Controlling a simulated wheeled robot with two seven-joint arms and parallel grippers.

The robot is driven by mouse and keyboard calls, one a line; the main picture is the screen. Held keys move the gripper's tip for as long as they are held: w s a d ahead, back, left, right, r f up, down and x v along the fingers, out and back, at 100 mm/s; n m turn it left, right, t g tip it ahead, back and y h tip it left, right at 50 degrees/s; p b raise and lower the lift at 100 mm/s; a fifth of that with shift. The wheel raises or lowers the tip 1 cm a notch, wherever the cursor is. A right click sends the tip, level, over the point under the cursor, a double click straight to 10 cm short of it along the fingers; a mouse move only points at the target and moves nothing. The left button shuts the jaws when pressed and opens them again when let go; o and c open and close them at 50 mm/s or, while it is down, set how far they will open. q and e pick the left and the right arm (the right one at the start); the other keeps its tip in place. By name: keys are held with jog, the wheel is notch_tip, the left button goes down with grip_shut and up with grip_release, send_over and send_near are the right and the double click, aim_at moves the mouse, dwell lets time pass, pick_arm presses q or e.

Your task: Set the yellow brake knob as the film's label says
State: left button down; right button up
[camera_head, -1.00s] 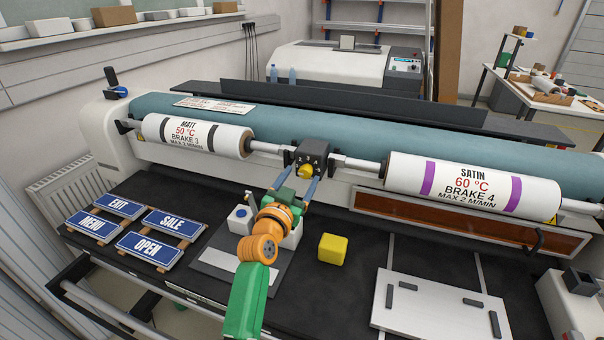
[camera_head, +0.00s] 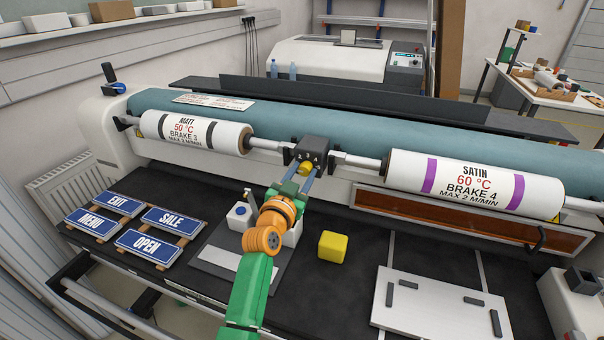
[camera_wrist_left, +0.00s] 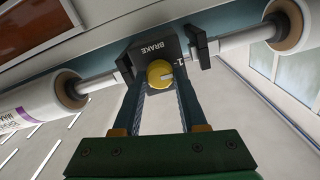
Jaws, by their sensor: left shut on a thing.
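The yellow brake knob (camera_wrist_left: 160,73) sits on the face of a black brake box (camera_head: 313,151) between the two film rolls. My left gripper (camera_head: 309,174) is at the box, its fingers shut on the knob; it also shows in the left wrist view (camera_wrist_left: 159,85). A pale mark shows on the knob's edge, but most scale numbers are hidden or too small to read. The left film roll (camera_head: 195,132) reads MATT, 50 °C, BRAKE 3, MAX 2 M/MIN. The right film roll (camera_head: 472,184) reads SATIN, 60 °C, BRAKE 4, MAX 2 M/MIN. My right gripper is not in view.
A yellow block (camera_head: 332,246) and a white board (camera_head: 440,305) lie on the black table. Blue sign plates (camera_head: 145,243) lie at the left. The teal roller (camera_head: 400,142) runs behind the film rolls.

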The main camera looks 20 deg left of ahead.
pick_arm(q)
jog(key=m, duration=0.3)
jog(key=shift+r+m+p, duration=0.1)
jog(key=shift+m+p, duration=0.2)
jog(key=shift+p, duration=0.1)
jog(key=m, duration=0.3)
jog(key=shift+m+p, duration=0.3)
jog(key=shift+p, duration=0.1)
jog(key=m, duration=0.6)
jog(key=shift+p, duration=0.35)
jog(key=m, duration=0.6)
jog(key=shift+r+m+p, duration=0.15)
jog(key=shift+m+p, duration=0.15)
jog(key=shift+p, duration=0.05)
jog(key=m, duration=0.3)
jog(key=shift+w+p, duration=0.1)
jog(key=shift+p, duration=0.2)
jog(key=shift+m+p, duration=0.3)
jog(key=shift+m, duration=1.4)
